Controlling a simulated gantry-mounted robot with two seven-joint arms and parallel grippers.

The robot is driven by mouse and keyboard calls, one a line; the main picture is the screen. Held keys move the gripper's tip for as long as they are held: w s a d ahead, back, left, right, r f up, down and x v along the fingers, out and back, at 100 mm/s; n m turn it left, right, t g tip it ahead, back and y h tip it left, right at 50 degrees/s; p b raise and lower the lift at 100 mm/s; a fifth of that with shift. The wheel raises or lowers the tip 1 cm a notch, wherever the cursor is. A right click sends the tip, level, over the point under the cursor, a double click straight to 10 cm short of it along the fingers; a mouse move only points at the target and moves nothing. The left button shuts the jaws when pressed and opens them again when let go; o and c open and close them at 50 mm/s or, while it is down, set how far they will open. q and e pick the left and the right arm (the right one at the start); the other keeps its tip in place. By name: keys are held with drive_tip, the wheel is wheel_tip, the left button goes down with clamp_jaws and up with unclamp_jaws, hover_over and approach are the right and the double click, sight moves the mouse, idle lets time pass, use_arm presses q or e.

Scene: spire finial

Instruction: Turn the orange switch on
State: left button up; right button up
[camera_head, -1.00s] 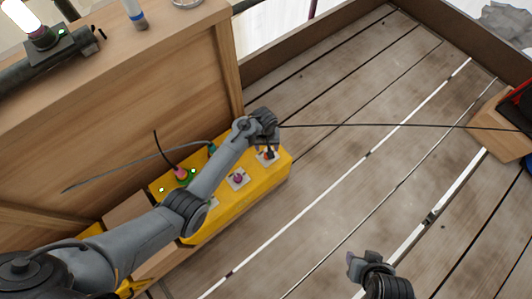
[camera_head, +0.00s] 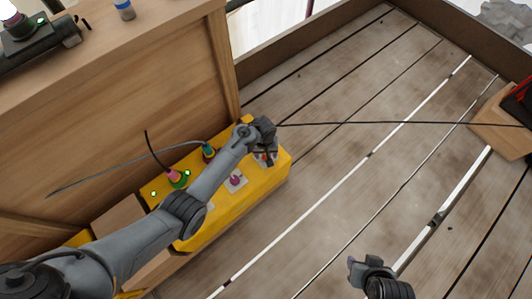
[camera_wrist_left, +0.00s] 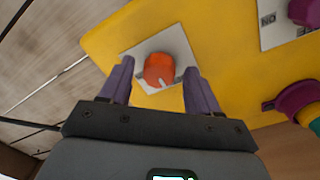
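The orange switch (camera_wrist_left: 159,69) is a round knob on a white square plate on the yellow box (camera_wrist_left: 220,40). In the left wrist view it sits between the two purple fingertips of my left gripper (camera_wrist_left: 160,85), which are spread apart with gaps on both sides. In the head view my left gripper (camera_head: 266,158) is over the far right end of the yellow box (camera_head: 225,215) and mostly hides the orange switch. My right gripper (camera_head: 362,268) is away from the box, over the plank floor; its finger opening is too small to tell.
A purple switch (camera_head: 235,181) sits beside the orange one on the box. Plugs with cables, one pink (camera_head: 174,174) and one teal (camera_head: 208,152), stand on the box. A wooden panel (camera_head: 120,100) rises behind it.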

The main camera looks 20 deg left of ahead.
use_arm(q)
drive_tip(key=c, duration=0.9)
drive_tip(key=shift+c, duration=0.2)
